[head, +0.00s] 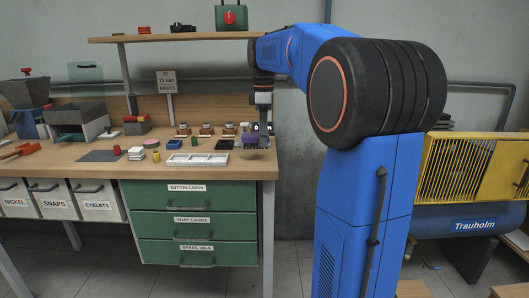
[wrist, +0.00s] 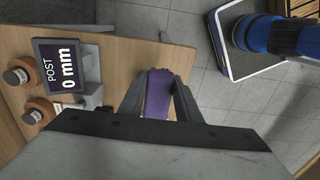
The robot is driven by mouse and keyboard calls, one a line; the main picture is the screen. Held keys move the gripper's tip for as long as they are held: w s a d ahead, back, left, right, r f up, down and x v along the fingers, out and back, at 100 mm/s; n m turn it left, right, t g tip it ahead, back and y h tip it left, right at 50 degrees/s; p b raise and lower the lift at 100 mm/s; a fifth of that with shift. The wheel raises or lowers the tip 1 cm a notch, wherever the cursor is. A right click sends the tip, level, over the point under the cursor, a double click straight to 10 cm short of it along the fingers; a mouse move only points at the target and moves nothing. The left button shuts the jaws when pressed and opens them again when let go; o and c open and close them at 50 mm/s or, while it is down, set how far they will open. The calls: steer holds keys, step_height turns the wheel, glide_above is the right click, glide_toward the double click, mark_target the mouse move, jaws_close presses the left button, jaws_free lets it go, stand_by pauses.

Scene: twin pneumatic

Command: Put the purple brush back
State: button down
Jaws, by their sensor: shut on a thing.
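The purple brush (wrist: 158,95) is between the two fingers of my gripper (wrist: 160,97) in the wrist view, and the fingers are shut on it. In the head view my gripper (head: 258,136) is low over the right end of the workbench, close to its right edge. A bit of purple, the brush (head: 246,127), shows there beside the gripper. The lower end of the brush is hidden, so I cannot tell whether it touches the bench.
A small display reading "POST 0 mm" (wrist: 65,73) and round-topped brown items (wrist: 35,108) stand left of the gripper. A white tray (head: 197,159) and a blue box (head: 174,144) lie on the workbench (head: 240,172).

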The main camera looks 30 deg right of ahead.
steer(key=shift+f, duration=2.4)
steer(key=shift+f, duration=0.1)
steer(key=c, duration=1.3)
jaws_free()
step_height(320, 180, up, 12)
steer(key=shift+r, duration=0.15)
steer(key=shift+a, duration=0.1)
